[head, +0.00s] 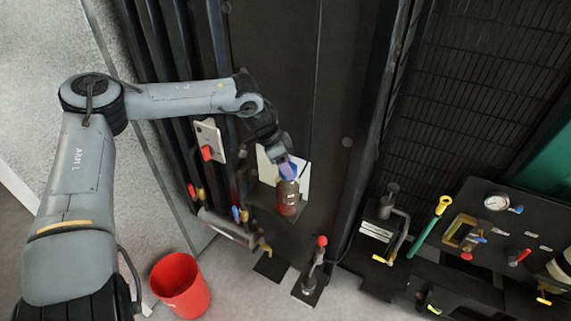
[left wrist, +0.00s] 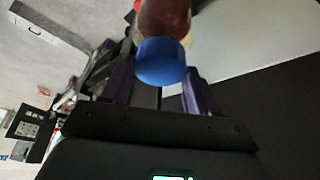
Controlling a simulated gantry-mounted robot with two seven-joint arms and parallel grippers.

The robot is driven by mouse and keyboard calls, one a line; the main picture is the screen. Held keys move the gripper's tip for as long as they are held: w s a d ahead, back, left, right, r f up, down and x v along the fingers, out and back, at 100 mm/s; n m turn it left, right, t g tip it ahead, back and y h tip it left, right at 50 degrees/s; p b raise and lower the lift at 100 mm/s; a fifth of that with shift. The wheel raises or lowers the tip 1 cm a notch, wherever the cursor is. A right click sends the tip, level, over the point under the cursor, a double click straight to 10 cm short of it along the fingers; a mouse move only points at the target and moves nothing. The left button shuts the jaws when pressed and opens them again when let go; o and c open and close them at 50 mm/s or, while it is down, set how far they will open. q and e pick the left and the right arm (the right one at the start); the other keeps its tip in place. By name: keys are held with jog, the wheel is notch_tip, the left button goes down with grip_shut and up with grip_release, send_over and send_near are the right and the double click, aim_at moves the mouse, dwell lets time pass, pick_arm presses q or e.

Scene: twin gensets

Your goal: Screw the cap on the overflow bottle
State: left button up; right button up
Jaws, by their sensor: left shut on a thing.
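The overflow bottle (head: 287,199) stands against the dark panel in the head view. It is a translucent bottle with reddish-brown liquid in it. The blue cap (left wrist: 160,62) sits at the bottle's mouth in the left wrist view, with the reddish bottle (left wrist: 163,18) just beyond it. My left gripper (head: 285,170) is at the top of the bottle, shut on the cap, with its fingers on either side. The cap is mostly hidden by the fingers in the head view. I cannot tell how far the cap is threaded. My right gripper is not in view.
A white plate (head: 266,165) is behind the bottle. A red-topped lever (head: 321,242) stands below right. A red bucket (head: 180,285) is on the floor. A gauge panel (head: 497,202) is at the right.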

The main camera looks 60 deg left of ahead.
pick_arm(q)
jog(key=shift+d+r, duration=0.1)
jog(key=shift+d, duration=0.05)
jog(key=o, duration=1.1)
